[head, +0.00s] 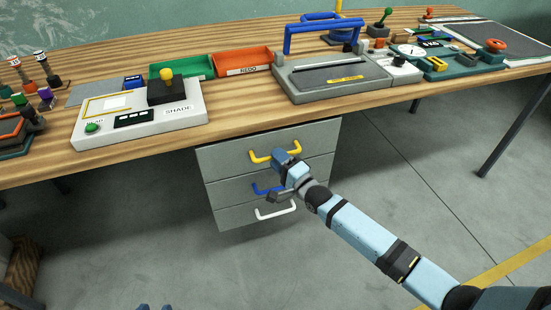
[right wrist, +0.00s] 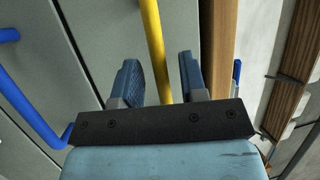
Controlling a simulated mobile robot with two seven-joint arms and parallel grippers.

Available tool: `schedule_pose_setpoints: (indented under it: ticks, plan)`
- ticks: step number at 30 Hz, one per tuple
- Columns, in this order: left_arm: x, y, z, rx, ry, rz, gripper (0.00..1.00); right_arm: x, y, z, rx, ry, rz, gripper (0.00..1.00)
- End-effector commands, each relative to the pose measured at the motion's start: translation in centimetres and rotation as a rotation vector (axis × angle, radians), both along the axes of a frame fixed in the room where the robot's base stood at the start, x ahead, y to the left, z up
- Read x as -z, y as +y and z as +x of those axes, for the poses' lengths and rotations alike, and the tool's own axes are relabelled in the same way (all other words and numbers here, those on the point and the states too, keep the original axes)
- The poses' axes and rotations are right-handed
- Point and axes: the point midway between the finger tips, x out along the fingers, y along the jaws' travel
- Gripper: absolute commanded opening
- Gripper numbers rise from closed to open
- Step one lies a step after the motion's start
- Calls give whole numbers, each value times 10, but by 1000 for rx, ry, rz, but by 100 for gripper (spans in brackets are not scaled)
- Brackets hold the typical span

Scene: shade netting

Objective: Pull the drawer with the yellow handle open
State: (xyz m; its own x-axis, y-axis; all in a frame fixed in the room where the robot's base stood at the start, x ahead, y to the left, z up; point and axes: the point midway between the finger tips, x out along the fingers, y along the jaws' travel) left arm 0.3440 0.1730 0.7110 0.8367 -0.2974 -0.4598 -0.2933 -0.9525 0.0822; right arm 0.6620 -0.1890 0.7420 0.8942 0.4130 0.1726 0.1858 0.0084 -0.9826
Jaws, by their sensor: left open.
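The yellow handle (head: 261,157) is on the top drawer (head: 228,153) of a grey drawer unit under the workbench. That drawer looks shut, level with the fronts below. My right gripper (head: 288,163) is at the yellow handle and partly covers it. In the right wrist view the yellow bar (right wrist: 154,45) runs between the two blue fingers of my right gripper (right wrist: 160,80), which are apart with gaps on both sides of the bar. Only the blue fingertips of my left gripper (head: 156,307) show at the bottom edge of the head view, far from the drawers.
A blue handle (head: 266,189) and a white handle (head: 275,212) sit on the drawers below. The workbench (head: 240,114) overhangs the unit and carries a control box (head: 140,122), bins and a grey press (head: 335,80). The floor before the drawers is clear.

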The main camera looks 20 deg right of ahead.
Motion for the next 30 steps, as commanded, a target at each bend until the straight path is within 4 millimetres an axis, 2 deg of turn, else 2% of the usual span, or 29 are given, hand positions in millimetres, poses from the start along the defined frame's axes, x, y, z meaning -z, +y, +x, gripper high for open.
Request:
schedule_pose_setpoints:
  ticks: [4,13,14,18,19,26,30]
  plan:
    - [1,-1,0,1,-1,-3,43,-2,5,10,0,0,0,39]
    - [0,-1,0,1,-2,-3,43,-2,6,12,0,1,0,39]
    - [0,-1,0,1,-2,-3,43,-2,6,12,0,1,0,37]
    - [0,-1,0,1,-2,-3,43,-2,6,12,0,1,0,5]
    - [0,-1,0,1,-2,-3,43,-2,6,12,0,1,0,0]
    - [-1,0,0,1,-2,-3,43,-3,6,11,0,1,0,0]
    - [-6,0,0,1,-2,1,43,-4,5,3,0,1,0,0]
